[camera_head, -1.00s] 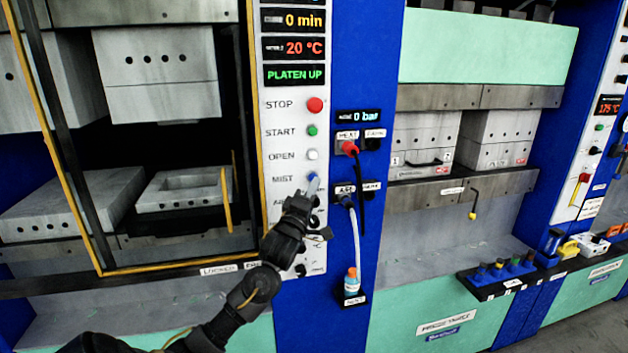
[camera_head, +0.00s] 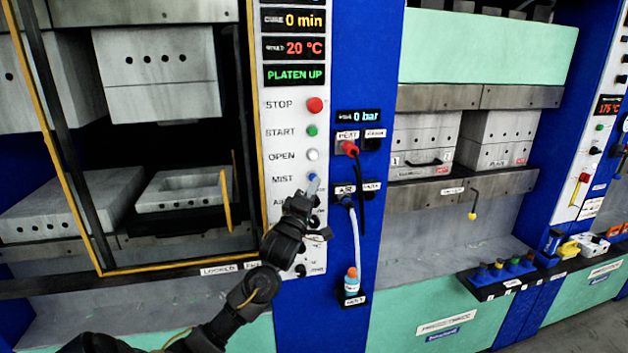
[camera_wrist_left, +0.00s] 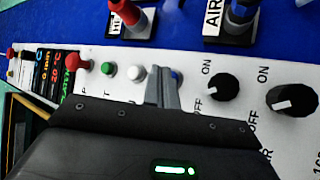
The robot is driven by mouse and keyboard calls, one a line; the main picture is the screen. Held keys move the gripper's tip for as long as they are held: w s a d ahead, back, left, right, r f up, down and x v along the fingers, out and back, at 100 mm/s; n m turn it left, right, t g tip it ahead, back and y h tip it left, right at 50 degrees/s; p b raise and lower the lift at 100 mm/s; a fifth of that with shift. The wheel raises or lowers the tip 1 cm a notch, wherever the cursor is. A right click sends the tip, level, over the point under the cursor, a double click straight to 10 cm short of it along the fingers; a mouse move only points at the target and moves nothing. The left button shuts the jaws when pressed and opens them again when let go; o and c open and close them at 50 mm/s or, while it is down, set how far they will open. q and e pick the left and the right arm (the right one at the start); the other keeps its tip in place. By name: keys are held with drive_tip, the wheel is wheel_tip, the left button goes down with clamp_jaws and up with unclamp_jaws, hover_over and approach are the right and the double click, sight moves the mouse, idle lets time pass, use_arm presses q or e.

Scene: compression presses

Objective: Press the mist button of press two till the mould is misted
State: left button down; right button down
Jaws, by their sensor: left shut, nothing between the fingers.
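The blue mist button (camera_head: 311,177) is on the white control panel, beside the label MIST. My left gripper (camera_head: 315,185) is shut and empty, with its fingertips at the button. In the left wrist view the grey fingertips (camera_wrist_left: 162,88) cover part of the blue button (camera_wrist_left: 177,78); I cannot tell whether they press it in. The open lower mould (camera_head: 185,190) with a square cavity sits in the press behind the yellow-edged guard. I cannot see clear mist on it. The upper mould block (camera_head: 155,75) hangs above. My right gripper is not in view.
Above the mist button are the red stop (camera_head: 315,105), green start (camera_head: 312,130) and white open (camera_head: 312,155) buttons. Black knobs (camera_wrist_left: 222,87) lie close on the other side. A hose (camera_head: 357,235) and a bottle (camera_head: 351,281) are to the right.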

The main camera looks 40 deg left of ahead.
use_arm(q)
drive_tip(key=shift+a, duration=0.1)
idle(0.6)
drive_tip(key=shift+w+a, duration=0.3)
drive_tip(key=shift+w+a, duration=0.25)
drive_tip(key=shift+a, duration=0.15)
idle(0.8)
drive_tip(key=shift+s+d, duration=0.1)
drive_tip(key=shift+d, duration=0.1)
drive_tip(key=shift+s+d+p, duration=0.45)
drive_tip(key=shift+d+p, duration=0.05)
drive_tip(key=shift+d, duration=0.1)
drive_tip(key=shift+s+d+p, duration=0.45)
drive_tip(key=shift+s+d, duration=0.25)
drive_tip(key=shift+d, duration=0.3)
drive_tip(key=shift+s+d+p, duration=0.45)
drive_tip(key=shift+s+d, duration=0.25)
drive_tip(key=shift+d, duration=0.3)
